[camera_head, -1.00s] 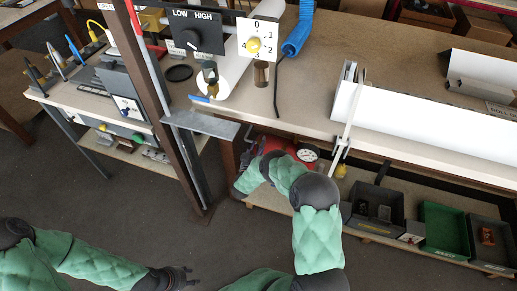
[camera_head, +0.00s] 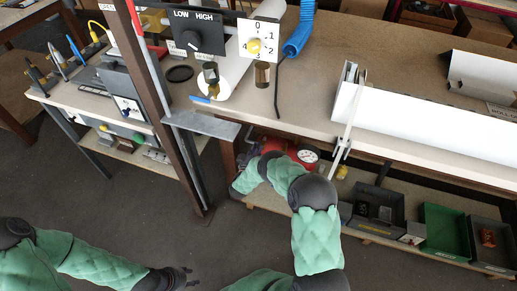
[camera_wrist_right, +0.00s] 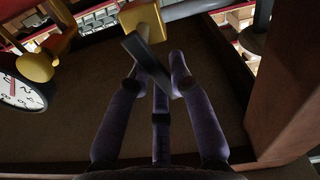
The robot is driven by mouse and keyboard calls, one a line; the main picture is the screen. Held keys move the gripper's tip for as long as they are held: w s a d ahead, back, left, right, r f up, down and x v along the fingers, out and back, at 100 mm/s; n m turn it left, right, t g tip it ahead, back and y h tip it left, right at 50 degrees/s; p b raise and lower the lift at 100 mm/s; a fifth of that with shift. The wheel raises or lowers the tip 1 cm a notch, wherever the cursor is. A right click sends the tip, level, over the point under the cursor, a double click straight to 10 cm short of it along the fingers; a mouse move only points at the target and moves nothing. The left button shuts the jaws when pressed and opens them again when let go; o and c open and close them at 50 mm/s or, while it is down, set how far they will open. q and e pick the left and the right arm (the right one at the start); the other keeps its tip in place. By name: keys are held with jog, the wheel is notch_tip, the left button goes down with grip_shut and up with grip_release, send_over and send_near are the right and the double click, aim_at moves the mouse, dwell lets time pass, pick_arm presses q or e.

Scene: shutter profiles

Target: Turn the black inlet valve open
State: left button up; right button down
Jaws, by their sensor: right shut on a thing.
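The black inlet valve handle (camera_wrist_right: 143,57) is a flat dark lever on a brass-yellow valve body (camera_wrist_right: 142,19) in the right wrist view. A grey pipe leaves the body to the right. My right gripper (camera_wrist_right: 158,72) is shut on the lever, with its fingers on both sides of it.
A white-faced gauge (camera_wrist_right: 20,90) and a yellow fitting (camera_wrist_right: 36,66) are left of the valve. A brown post (camera_wrist_right: 289,80) stands close on the right.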

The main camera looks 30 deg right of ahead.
jog(key=n, duration=0.2)
jog(key=w+n, duration=0.1)
jog(key=shift+a+f+n, duration=0.3)
jog(key=shift+a+n, duration=0.1)
jog(key=shift+w+a+f+n, duration=0.2)
jog(key=shift+f+n, duration=0.25)
jog(key=shift+n, duration=1.4)
jog(key=shift+w+a+f+n, duration=0.25)
jog(key=shift+f+n, duration=0.2)
jog(key=shift+n, duration=1.45)
jog(key=shift+w+a+f+n, duration=0.2)
jog(key=shift+f+n, duration=0.25)
jog(key=shift+n, duration=1.4)
jog(key=c, duration=1.1)
grip_release()
jog(key=v, duration=1.2)
